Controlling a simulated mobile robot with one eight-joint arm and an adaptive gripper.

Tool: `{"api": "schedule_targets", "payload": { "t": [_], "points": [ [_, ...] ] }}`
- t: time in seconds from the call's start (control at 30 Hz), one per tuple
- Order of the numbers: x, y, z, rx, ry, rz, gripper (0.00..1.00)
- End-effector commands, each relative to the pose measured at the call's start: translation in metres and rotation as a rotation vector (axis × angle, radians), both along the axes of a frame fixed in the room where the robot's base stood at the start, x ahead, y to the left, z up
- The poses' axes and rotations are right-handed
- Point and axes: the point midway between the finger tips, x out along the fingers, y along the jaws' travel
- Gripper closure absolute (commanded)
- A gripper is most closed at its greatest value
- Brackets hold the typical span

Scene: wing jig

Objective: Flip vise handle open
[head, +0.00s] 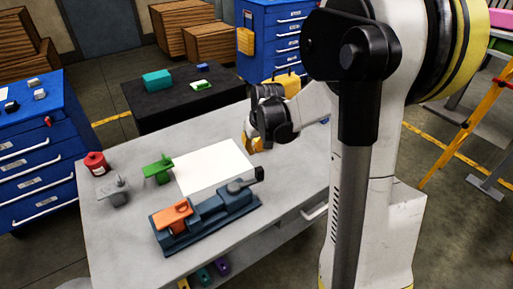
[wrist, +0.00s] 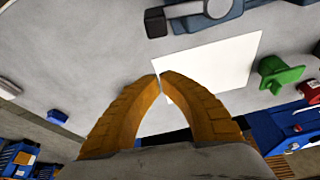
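The blue-grey vise (head: 212,217) lies on the grey table, with an orange part (head: 172,214) at its left end. Its grey handle runs out at the right end to a dark grip (head: 259,174). In the wrist view the vise (wrist: 225,17) is cut off by the top edge, and the handle's dark grip (wrist: 155,22) points left. My gripper (head: 251,146) is above the table's far side, behind the handle and apart from it. Its orange fingers (wrist: 160,75) meet at the tips with nothing between them.
A white sheet (head: 213,166) lies behind the vise. A green part (head: 158,170), a grey part (head: 115,191) and a red can (head: 96,163) stand on the left. Bare table (wrist: 75,65) lies beside the handle. A black table (head: 185,104) stands behind.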

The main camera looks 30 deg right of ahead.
Motion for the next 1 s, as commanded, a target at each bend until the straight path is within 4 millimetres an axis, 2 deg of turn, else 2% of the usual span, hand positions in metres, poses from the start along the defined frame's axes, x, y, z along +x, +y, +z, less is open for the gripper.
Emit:
{"api": "schedule_targets", "payload": {
  "t": [0.03, 0.2, 0.3, 0.5, 1.0],
  "points": [
    [0.004, -0.001, -0.015, 0.0, 0.0, 0.0, 1.0],
    [0.012, -0.002, -0.044, 0.0, 0.0, -0.001, 1.0],
    [-0.007, 0.001, -0.04, 0.0, -0.001, -0.001, 1.0],
    [-0.024, 0.003, -0.039, 0.001, -0.002, -0.001, 1.0],
    [-0.028, 0.004, -0.038, 0.0, -0.002, -0.006, 1.0]
  ]
}}
